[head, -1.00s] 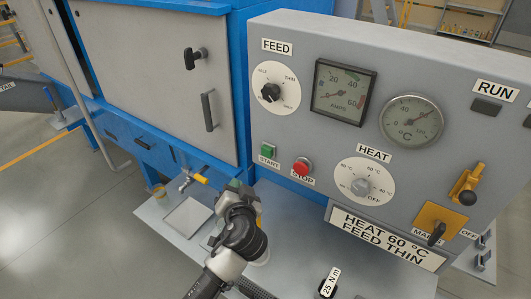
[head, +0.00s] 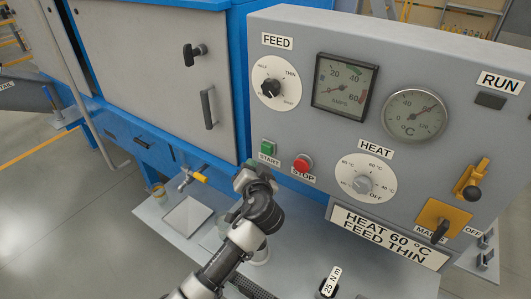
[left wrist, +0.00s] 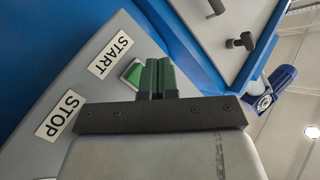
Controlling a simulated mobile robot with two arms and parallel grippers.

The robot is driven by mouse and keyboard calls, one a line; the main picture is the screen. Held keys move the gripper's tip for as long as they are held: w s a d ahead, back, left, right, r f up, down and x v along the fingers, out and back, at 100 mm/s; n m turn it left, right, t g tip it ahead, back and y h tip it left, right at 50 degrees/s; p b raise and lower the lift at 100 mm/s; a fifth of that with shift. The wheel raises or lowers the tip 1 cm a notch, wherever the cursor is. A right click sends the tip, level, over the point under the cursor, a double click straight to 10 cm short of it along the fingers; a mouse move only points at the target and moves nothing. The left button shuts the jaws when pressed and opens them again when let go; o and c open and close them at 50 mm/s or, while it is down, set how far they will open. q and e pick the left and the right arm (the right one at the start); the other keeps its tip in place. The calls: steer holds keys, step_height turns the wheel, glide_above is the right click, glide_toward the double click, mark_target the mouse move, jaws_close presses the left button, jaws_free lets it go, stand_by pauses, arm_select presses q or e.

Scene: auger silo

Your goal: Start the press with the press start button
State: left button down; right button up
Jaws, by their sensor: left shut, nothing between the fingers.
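The green START button (head: 268,146) is on the grey control panel, above its START label (head: 268,159) and left of the red STOP button (head: 303,163). My left gripper (head: 256,168) is shut and empty, its tips just below the START button in the head view. In the left wrist view, the shut green fingers (left wrist: 157,76) are right beside the green button (left wrist: 133,72), which they partly cover. I cannot tell whether they touch it. The START label (left wrist: 110,55) and STOP label (left wrist: 61,115) also show there. My right gripper is out of view.
The panel also carries the FEED knob (head: 270,91), the HEAT knob (head: 363,184), two gauges and a yellow-plated switch (head: 439,230). A sign (head: 386,236) reads heat 60 °C, feed thin. A grey shelf (head: 160,215) lies below, with a yellow-handled tap (head: 193,178) at left.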

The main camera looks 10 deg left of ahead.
mark_target(267, 148)
arm_select(q)
steer(key=w, duration=0.1)
steer(key=w+d+b, duration=0.1)
steer(key=w, duration=0.1)
steer(key=shift+s, duration=0.1)
stand_by(0.8)
stand_by(1.2)
steer(key=shift+w+d+b, duration=0.2)
steer(key=shift+w+b, duration=0.25)
steer(key=shift+b, duration=0.05)
